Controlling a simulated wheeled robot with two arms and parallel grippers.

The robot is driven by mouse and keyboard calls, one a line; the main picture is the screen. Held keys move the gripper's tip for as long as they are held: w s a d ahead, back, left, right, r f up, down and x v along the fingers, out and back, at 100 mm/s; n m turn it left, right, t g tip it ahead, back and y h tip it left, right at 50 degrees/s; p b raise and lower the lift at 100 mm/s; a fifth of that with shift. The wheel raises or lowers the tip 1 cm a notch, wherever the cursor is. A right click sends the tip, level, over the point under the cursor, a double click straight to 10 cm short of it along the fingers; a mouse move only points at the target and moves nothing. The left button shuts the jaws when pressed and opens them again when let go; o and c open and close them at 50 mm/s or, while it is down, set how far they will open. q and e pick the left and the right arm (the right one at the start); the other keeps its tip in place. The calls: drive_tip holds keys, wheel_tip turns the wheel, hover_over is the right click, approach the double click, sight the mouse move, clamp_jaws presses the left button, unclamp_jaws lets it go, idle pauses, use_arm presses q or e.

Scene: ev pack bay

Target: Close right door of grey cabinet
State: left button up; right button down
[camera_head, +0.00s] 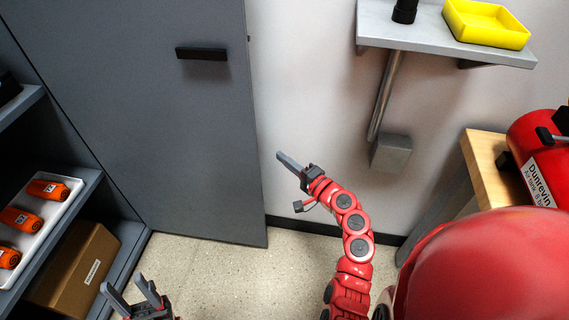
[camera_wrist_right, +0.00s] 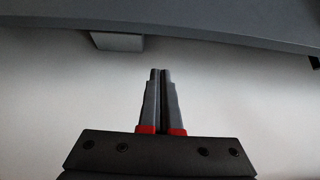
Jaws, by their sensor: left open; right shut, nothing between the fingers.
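The grey cabinet's right door (camera_head: 150,110) stands open in the head view, swung out to the right of the shelves. Its black handle (camera_head: 201,54) is near the top of the door's face, close to the free edge. The cabinet interior with shelves (camera_head: 70,205) shows at the left. My right gripper (camera_head: 281,158) is shut and empty, just right of the door's free edge and apart from it. In the right wrist view its fingers (camera_wrist_right: 161,75) are together before a pale wall. My left gripper (camera_head: 132,288) is open and empty, low in front of the cabinet.
A white tray (camera_head: 50,215) of orange bottles and a cardboard box (camera_head: 75,265) sit in the cabinet. A grey wall shelf (camera_head: 430,40) holds a yellow tray (camera_head: 487,24). A wooden-topped bench (camera_head: 484,150) stands right, with a red tank (camera_head: 540,150). Speckled floor (camera_head: 230,280) is clear.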

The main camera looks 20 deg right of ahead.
drive_tip(key=shift+w+a+f, duration=0.1)
drive_tip(key=shift+w+a, duration=0.7)
drive_tip(key=shift+a, duration=0.3)
drive_tip(key=shift+w+a, duration=0.8)
drive_tip(key=shift+a, duration=0.3)
drive_tip(key=shift+s+a, duration=0.1)
